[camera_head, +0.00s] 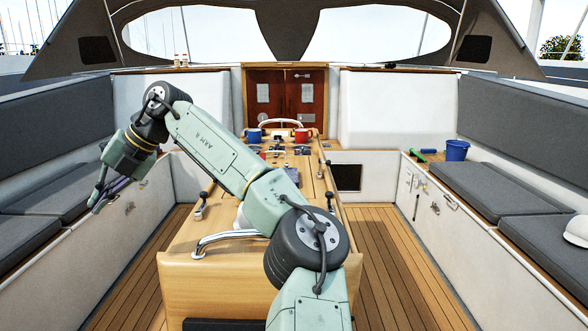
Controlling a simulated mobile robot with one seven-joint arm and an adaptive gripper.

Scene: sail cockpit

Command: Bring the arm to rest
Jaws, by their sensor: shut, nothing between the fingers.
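My arm rises from the bottom of the view, in front of the wooden cockpit table (215,285), and bends over to the left. My gripper (95,205) hangs at the left, tilted downward, in front of the left bench (60,245). Its fingers are shut and hold nothing. It appears clear of the bench cushion, though the exact gap cannot be told. My arm hides part of the table top.
A blue mug (254,135) and a red mug (302,136) stand at the table's far end. A metal rail (222,237) sticks up at its near end. A blue bucket (457,150) and a green item (416,157) are at right. Wooden floor (395,265) is clear there.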

